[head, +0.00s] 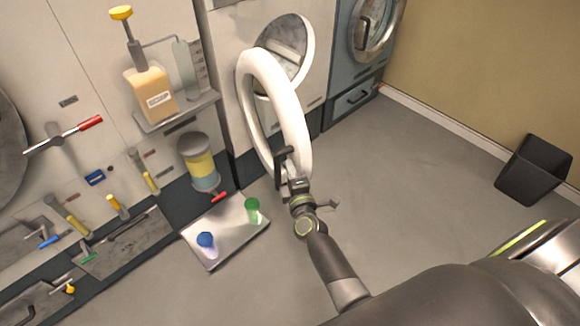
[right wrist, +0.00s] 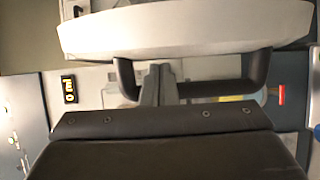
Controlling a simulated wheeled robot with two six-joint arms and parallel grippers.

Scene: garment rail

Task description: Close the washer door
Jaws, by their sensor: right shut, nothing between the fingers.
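The washer door (head: 288,105) is a thick white ring, swung open from the white washer (head: 232,30) and standing out into the room. The washer's round opening (head: 285,42) shows behind it. A black bar handle (head: 280,165) sits on the door's near lower edge. My right gripper (head: 296,183) is at this handle, shut and empty. In the right wrist view its fingers (right wrist: 158,82) point at the white door (right wrist: 185,28), between the two ends of the dark handle (right wrist: 255,80). I cannot tell whether they touch it. My left gripper is not in view.
A metal tray (head: 225,240) with a blue and a green cup lies on the floor left of my arm. A yellow-banded canister (head: 199,165) and a soap dispenser (head: 152,92) stand by the machines. A black bin (head: 533,170) is at right. The floor between is clear.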

